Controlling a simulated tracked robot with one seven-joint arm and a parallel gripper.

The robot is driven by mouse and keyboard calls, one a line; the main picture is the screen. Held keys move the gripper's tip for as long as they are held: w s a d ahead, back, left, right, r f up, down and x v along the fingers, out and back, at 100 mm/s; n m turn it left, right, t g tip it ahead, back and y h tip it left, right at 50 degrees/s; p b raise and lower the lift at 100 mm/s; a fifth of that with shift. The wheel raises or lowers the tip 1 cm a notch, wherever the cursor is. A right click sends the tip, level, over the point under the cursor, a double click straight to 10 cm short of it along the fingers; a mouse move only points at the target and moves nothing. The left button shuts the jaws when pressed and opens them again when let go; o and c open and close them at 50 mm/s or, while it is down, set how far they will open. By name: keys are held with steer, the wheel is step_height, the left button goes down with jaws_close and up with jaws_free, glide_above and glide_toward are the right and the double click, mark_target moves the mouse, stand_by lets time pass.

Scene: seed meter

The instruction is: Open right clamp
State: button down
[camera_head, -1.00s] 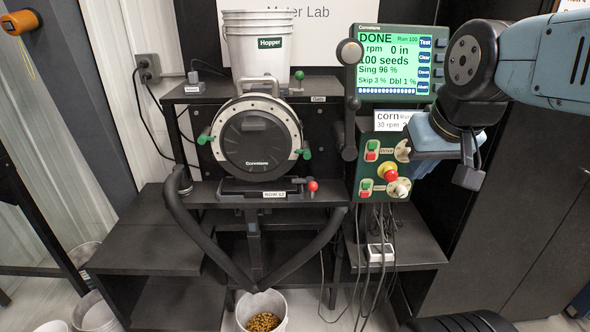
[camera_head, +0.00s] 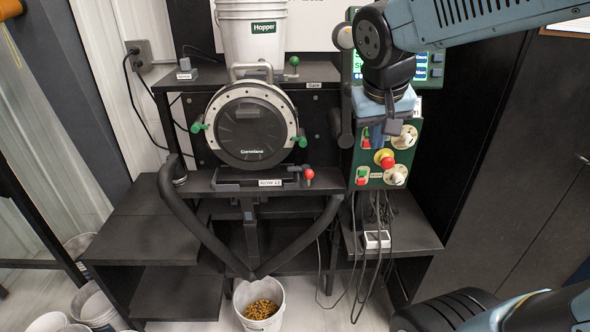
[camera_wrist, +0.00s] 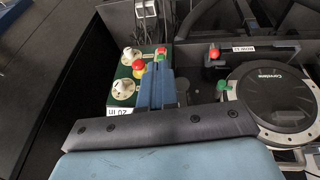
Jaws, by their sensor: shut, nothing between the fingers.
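The seed meter (camera_head: 247,132) is a round black disc housing with a pale rim, standing on the bench. The right clamp (camera_head: 301,139) has a green grip at the meter's right edge. In the wrist view, which shows the bench turned around, its green grip (camera_wrist: 222,88) sits beside the disc. The left clamp (camera_head: 198,127) has a matching green grip. My gripper (camera_head: 391,125) is shut and empty in front of the control panel, right of the right clamp and apart from it. Its blue fingers (camera_wrist: 157,88) are together in the wrist view.
The green control panel (camera_head: 388,155) carries a red button and pale knobs close to my gripper. A red-knobbed lever (camera_head: 309,174) stands below the right clamp, and a green-knobbed lever (camera_head: 294,62) above it. A white hopper bucket (camera_head: 251,35) stands above the meter. A seed bucket (camera_head: 259,304) is below.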

steer(key=w+a+f+h, duration=0.1)
steer(key=w+a+f, duration=0.2)
steer(key=a, duration=0.4)
steer(key=w+a+f, duration=0.3)
steer(key=w+a, duration=0.2)
steer(key=a, duration=0.2)
steer(key=w+a+f+n+t+h, duration=0.1)
steer(key=w+a+f, duration=0.2)
steer(key=a, duration=0.4)
steer(key=shift+w+a+f+h, duration=0.15)
steer(key=shift+w+f+h, duration=0.15)
steer(key=shift+w, duration=0.3)
steer(key=w+d+f, duration=0.4)
steer(key=d+f, duration=0.3)
steer(key=f, duration=0.2)
steer(key=shift+w+d, duration=0.35)
steer(key=shift+w, duration=0.05)
